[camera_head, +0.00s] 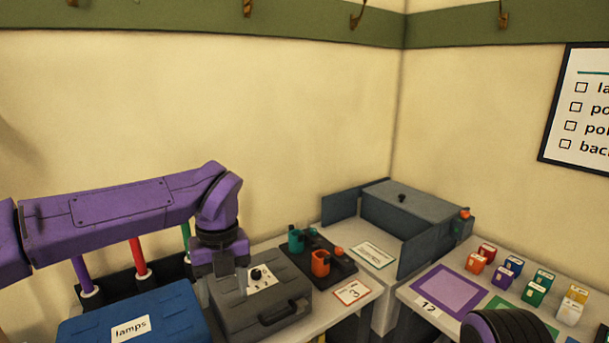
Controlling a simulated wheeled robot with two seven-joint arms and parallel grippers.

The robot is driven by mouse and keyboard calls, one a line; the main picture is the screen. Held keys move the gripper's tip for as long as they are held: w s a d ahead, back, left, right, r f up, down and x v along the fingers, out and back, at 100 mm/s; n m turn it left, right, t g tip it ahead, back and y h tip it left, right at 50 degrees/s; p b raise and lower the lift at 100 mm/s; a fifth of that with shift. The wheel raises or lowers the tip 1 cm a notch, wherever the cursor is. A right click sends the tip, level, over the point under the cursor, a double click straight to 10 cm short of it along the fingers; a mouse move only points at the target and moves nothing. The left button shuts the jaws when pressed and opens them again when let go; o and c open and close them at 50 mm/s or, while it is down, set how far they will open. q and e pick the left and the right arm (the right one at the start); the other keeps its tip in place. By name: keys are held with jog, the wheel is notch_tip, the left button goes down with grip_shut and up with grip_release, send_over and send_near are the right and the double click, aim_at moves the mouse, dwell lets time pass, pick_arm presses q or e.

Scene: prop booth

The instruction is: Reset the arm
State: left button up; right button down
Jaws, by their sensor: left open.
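My purple left arm reaches in from the left. Its left gripper (229,277) points down over the left part of the grey case (268,320), beside the white panel with a dark knob (260,278). The jaws are open and nothing shows between them. I cannot tell whether the fingertips touch the case. A purple and dark ribbed part of my own body shows at the bottom right edge. My right gripper is not in view.
A blue case labelled "lamps" (130,318) stands left of the grey case. A dark tray (333,267) holds a teal and an orange item. A grey bin (415,210) stands in the corner. Several coloured small boxes (487,254) and a purple mat (447,289) lie at right.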

pick_arm(q)
jog(key=w+a+f+m+t+y+b, duration=0.1)
jog(key=w+a+f+m+t+y, duration=0.2)
jog(key=f+m, duration=0.5)
jog(key=w+a+f+m+t+y+b, duration=0.1)
jog(key=a+f+m+t+y, duration=0.25)
jog(key=f+m, duration=0.4)
jog(key=s+a+f+m+t+h+b, duration=0.1)
jog(key=s+f+m, duration=0.15)
jog(key=f, duration=0.45)
jog(key=s+f+m+t+h+b, duration=0.1)
jog(key=s+f+m, duration=0.1)
jog(key=f+m, duration=0.35)
jog(key=s+a+f+m+g+b, duration=0.2)
jog(key=s+a+f+m+b, duration=0.1)
jog(key=s+f, duration=0.8)
jog(key=s+a+f+m+g+h+b, duration=0.1)
jog(key=s+a+f+m+g+b, duration=0.2)
jog(key=s, duration=1.6)
notch_tip(320, 180, down, 9)
jog(key=a+m, duration=0.2)
jog(key=m, duration=0.3)
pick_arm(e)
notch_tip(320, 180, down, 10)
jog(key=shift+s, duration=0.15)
pick_arm(q)
jog(key=shift+f+h, duration=0.1)
jog(key=shift+h, duration=0.15)
